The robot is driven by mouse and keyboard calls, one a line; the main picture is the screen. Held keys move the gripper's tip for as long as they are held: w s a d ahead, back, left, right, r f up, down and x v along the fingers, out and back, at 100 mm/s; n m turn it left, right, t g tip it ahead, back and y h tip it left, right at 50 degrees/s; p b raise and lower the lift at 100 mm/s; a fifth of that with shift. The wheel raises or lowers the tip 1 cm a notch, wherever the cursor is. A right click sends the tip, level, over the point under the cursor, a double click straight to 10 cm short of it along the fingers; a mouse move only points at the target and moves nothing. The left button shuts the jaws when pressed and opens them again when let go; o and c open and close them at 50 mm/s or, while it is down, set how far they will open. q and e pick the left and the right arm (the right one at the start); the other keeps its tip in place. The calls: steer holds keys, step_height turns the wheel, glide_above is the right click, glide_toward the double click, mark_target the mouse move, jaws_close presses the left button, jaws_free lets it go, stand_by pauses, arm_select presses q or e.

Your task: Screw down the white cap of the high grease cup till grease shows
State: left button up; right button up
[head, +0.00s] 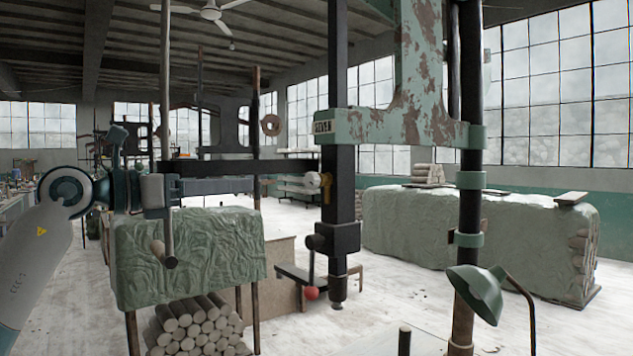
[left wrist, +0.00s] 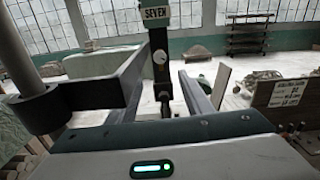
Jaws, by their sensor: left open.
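The white cap (head: 313,179) is small and round. It sits on the left end of a brass grease cup (head: 326,186) at mid-height on a black press column (head: 340,215), below the SEVEN sign. In the left wrist view the cap (left wrist: 159,57) shows as a pale disc on the column, straight ahead between my fingers. I cannot make out any grease. My left gripper (head: 176,189) is open and empty, level with the cup and well to its left, apart from it. My right gripper is in neither view.
A thin vertical rod (head: 167,110) stands close by my left gripper. A black crossbar (head: 250,167) runs toward the column just above cap height. A green-wrapped stack (head: 190,250) lies below the gripper. A green lamp (head: 480,290) and a red knob (head: 311,293) are lower down.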

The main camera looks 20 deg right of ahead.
arm_select(q)
steer(key=p, duration=0.8)
glide_toward(309, 180)
steer(key=x, duration=0.7)
steer(key=shift+w+d+r, duration=0.15)
steer(key=shift+d, duration=0.15)
steer(key=shift+w+d, duration=0.2)
steer(key=shift+d, duration=0.35)
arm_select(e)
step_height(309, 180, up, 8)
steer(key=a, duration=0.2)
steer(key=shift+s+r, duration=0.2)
arm_select(q)
steer(key=c, duration=0.9)
steer(key=shift+c, duration=0.8)
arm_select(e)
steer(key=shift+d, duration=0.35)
